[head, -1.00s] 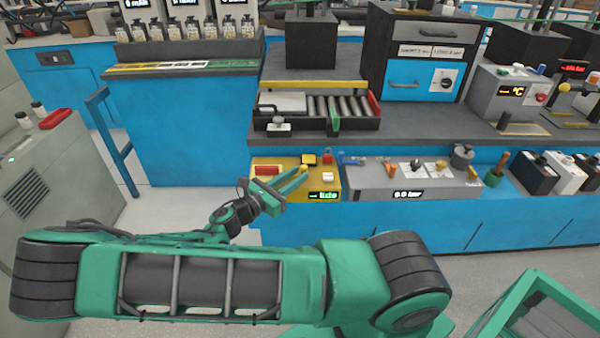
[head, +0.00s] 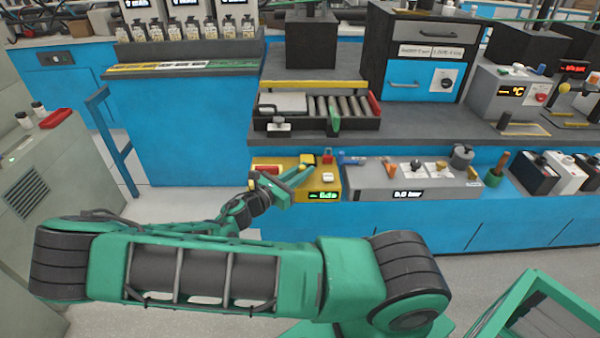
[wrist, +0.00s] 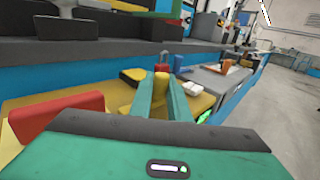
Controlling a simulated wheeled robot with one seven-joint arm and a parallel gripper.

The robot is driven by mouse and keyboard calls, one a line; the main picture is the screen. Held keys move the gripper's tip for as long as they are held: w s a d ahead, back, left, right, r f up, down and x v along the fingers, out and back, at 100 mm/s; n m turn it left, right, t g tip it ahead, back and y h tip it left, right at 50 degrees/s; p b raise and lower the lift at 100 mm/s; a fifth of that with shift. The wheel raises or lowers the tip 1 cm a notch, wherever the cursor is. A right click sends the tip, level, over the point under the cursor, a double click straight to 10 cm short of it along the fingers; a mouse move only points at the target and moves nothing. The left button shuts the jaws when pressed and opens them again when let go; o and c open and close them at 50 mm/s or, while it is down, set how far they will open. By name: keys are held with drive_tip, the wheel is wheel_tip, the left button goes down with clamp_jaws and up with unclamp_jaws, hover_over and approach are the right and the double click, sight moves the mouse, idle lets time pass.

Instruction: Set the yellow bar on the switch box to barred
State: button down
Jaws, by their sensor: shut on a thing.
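The yellow switch box (head: 333,187) stands at the front of the blue bench, with a green-lit display (head: 323,195) whose text I cannot read. My gripper (head: 301,175) reaches over its top from the left. In the wrist view the green fingers (wrist: 164,101) are shut on an upright yellow piece (wrist: 162,82), which appears to be the yellow bar. Its lower part is hidden by the fingers, and I cannot tell its setting. A black-and-yellow block (wrist: 133,75) is just left of the fingers in that view, and a red piece (wrist: 164,58) is behind them.
A large red block (wrist: 56,114) sits on the box's left side. A white switch (head: 328,177) is right of the fingers. A grey instrument box (head: 370,183) with knobs stands close on the right. A conveyor tray (head: 375,125) with rollers is behind, on the higher bench.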

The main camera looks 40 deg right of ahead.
drive_tip(key=shift+w+a, duration=0.75)
drive_tip(key=shift+a, duration=0.25)
drive_tip(key=c, duration=1.9)
unclamp_jaws()
drive_tip(key=shift+c, duration=0.2)
drive_tip(key=s+a, duration=0.2)
drive_tip(key=a, duration=0.8)
drive_tip(key=shift+a, duration=0.3)
